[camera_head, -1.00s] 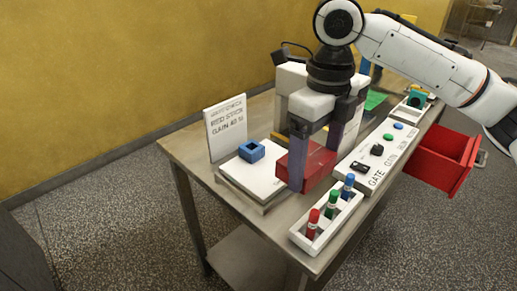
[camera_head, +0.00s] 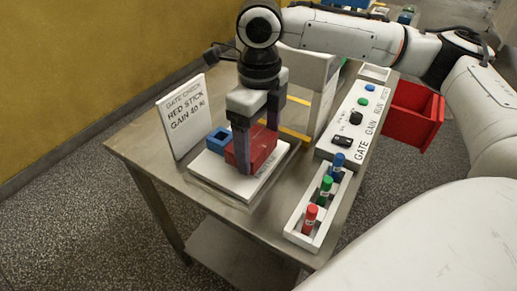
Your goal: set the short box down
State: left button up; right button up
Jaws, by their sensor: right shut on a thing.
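The short box is red (camera_head: 264,146) and sits between the fingers of my right gripper (camera_head: 257,147), which is shut on it. It is at the white square plate (camera_head: 228,177) on the metal table; I cannot tell whether its underside touches the plate. A small blue hollow block (camera_head: 218,139) stands on the same plate, just left of the red box. The gripper points down, and its near finger hides part of the red box. My left gripper is not in view.
A white rack (camera_head: 306,225) with red, green and blue sticks and a control panel (camera_head: 350,120) lie to the right. A grey arch (camera_head: 322,88) stands behind.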

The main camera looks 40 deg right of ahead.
aim_at(259, 143)
notch_tip(259, 143, down, 2)
jog(key=o, duration=1.1)
notch_tip(259, 143, up, 12)
jog(key=shift+r+p, duration=0.1)
jog(key=shift+p, duration=0.4)
